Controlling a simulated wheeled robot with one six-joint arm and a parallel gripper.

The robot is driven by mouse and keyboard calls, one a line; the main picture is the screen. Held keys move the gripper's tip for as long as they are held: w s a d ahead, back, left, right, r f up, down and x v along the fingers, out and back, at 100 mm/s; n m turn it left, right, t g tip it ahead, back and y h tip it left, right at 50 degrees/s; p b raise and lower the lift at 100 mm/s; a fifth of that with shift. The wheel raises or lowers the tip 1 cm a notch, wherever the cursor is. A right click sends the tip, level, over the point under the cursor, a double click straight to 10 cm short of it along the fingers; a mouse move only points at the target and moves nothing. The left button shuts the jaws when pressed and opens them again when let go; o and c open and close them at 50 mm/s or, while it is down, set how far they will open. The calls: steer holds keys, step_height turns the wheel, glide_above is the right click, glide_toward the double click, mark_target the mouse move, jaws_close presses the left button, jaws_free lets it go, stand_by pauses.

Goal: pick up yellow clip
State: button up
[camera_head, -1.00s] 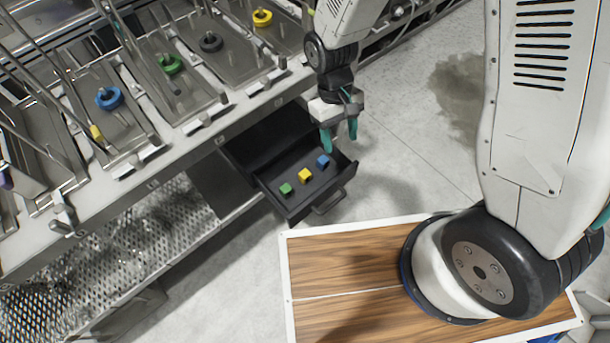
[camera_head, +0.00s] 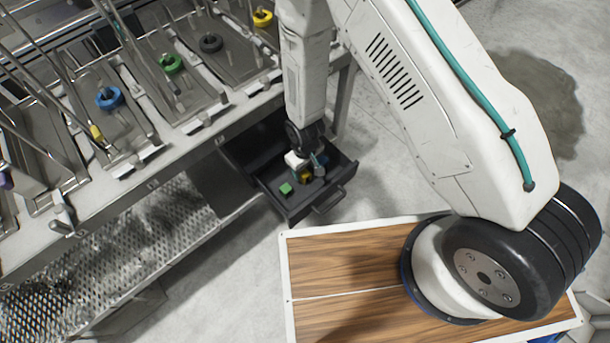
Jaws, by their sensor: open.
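The yellow clip (camera_head: 306,178) is a small block in the open dark drawer (camera_head: 292,212), between a green clip and a blue clip. My gripper (camera_head: 308,175) is down in the drawer right at the yellow clip, with its jaws open. The gripper hides much of the yellow clip, and I cannot tell whether the fingers touch it. The green clip (camera_head: 286,189) lies to the left and is clear to see. The blue clip (camera_head: 322,159) is mostly hidden behind my gripper.
The drawer walls and front handle (camera_head: 328,201) surround the clips closely. Above is the washer counter with blue (camera_head: 109,98), green (camera_head: 170,64), black (camera_head: 210,43) and yellow (camera_head: 262,18) rings. A wood-topped platform (camera_head: 335,262) is at the front. Open floor lies to the right.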

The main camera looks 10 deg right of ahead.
mark_target(305, 173)
step_height(305, 173, down, 3)
steer(key=shift+s+f, duration=0.1)
steer(key=shift+f, duration=0.1)
steer(key=c, duration=1)
steer(key=shift+c, duration=0.2)
steer(key=shift+r, duration=0.1)
step_height(305, 173, up, 10)
steer(key=shift+f, duration=0.1)
